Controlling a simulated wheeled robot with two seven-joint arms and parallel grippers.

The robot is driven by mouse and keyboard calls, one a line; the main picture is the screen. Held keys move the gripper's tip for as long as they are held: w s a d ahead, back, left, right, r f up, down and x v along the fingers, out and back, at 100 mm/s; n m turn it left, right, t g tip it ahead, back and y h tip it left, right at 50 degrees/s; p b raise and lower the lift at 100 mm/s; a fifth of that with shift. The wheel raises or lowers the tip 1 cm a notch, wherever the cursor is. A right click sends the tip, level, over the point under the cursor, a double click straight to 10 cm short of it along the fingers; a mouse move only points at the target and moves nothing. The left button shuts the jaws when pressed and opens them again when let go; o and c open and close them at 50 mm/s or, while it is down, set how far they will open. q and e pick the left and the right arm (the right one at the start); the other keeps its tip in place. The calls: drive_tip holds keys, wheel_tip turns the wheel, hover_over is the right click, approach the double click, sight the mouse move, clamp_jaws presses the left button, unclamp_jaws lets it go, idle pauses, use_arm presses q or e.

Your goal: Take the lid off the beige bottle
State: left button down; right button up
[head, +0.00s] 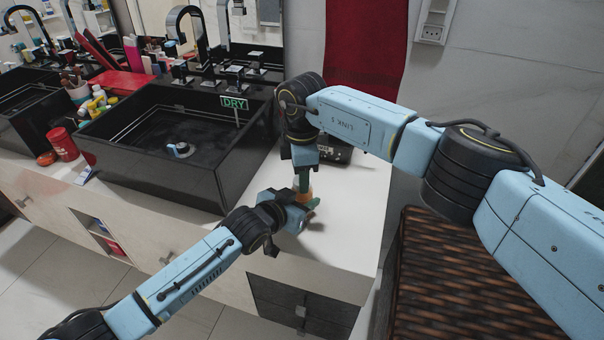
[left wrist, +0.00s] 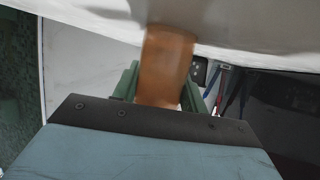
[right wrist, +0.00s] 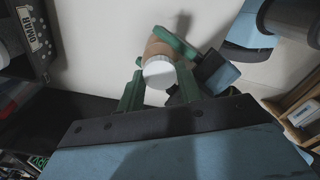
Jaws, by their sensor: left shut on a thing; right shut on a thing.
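The beige bottle (right wrist: 156,46) stands near the right end of the white counter, its body mostly covered by grippers in the head view. It fills the space between my left fingers in the left wrist view (left wrist: 165,68). My left gripper (head: 306,204) is shut on the bottle's body from the side. The white lid (right wrist: 159,73) shows at the bottle's top in the right wrist view, between the green fingers of my right gripper (right wrist: 160,84). My right gripper comes from above and is shut on the lid. I cannot tell whether any gap separates lid and bottle.
A woven brown basket (head: 450,280) stands right of the counter. The counter's front right corner is clear.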

drive_tip(key=n, duration=1.4)
drive_tip(key=shift+r, duration=0.1)
drive_tip(key=n, duration=0.7)
drive_tip(key=shift+n, duration=0.4)
drive_tip(key=n, duration=1.2)
drive_tip(key=shift+n, duration=0.3)
drive_tip(key=n, duration=1.2)
drive_tip(key=shift+r+n, duration=0.1)
drive_tip(key=shift+n, duration=0.2)
drive_tip(key=n, duration=0.6)
drive_tip(key=shift+r, duration=0.15)
drive_tip(key=shift+r, duration=0.95)
